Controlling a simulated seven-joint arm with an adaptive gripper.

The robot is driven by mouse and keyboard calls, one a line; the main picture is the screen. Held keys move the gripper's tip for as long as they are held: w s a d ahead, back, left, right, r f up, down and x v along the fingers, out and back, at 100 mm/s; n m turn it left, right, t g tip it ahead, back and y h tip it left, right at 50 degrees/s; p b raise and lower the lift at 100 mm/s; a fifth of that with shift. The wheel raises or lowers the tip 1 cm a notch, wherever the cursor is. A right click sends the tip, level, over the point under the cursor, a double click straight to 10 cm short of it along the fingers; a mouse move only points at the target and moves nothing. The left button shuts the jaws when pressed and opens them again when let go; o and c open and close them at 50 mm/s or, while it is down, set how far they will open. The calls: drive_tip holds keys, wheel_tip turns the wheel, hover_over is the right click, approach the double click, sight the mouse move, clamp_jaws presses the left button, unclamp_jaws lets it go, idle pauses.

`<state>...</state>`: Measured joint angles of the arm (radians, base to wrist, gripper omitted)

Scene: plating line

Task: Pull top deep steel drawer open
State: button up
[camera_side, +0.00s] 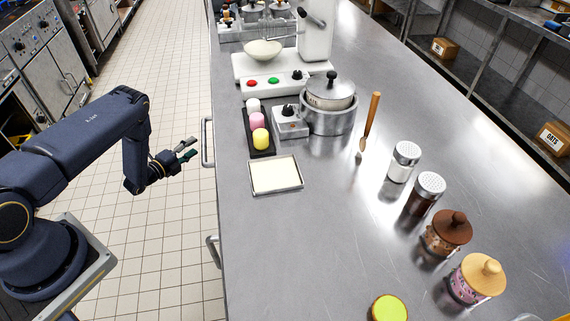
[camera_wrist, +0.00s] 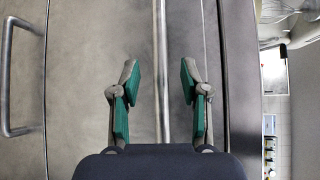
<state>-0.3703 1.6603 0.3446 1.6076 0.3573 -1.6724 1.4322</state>
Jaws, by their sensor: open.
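The steel drawer front (camera_wrist: 90,60) fills much of the wrist view, just below the counter edge. Its bar handle (camera_wrist: 160,30) runs from top to bottom in that view, between my two fingers. The handle also shows at the counter's left edge in the side view (camera_side: 205,142). My gripper (camera_wrist: 160,82) is open, with green pads either side of the bar and a gap on each side. The drawer front is hidden there below the counter.
A second handle (camera_wrist: 8,80) is at the left of the wrist view; one also shows lower in the side view (camera_side: 213,251). The steel counter (camera_side: 330,220) holds a tray (camera_side: 250,186), a pot (camera_side: 331,118) and jars. The tiled floor (camera_side: 165,225) beside my arm is clear.

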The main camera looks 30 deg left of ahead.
sight(203, 137)
drive_tip(key=w, duration=0.4)
drive_tip(key=w+f, duration=0.1)
drive_tip(key=w, duration=0.1)
drive_tip(key=shift+w, duration=0.25)
drive_tip(key=shift+c, duration=0.3)
clamp_jaws()
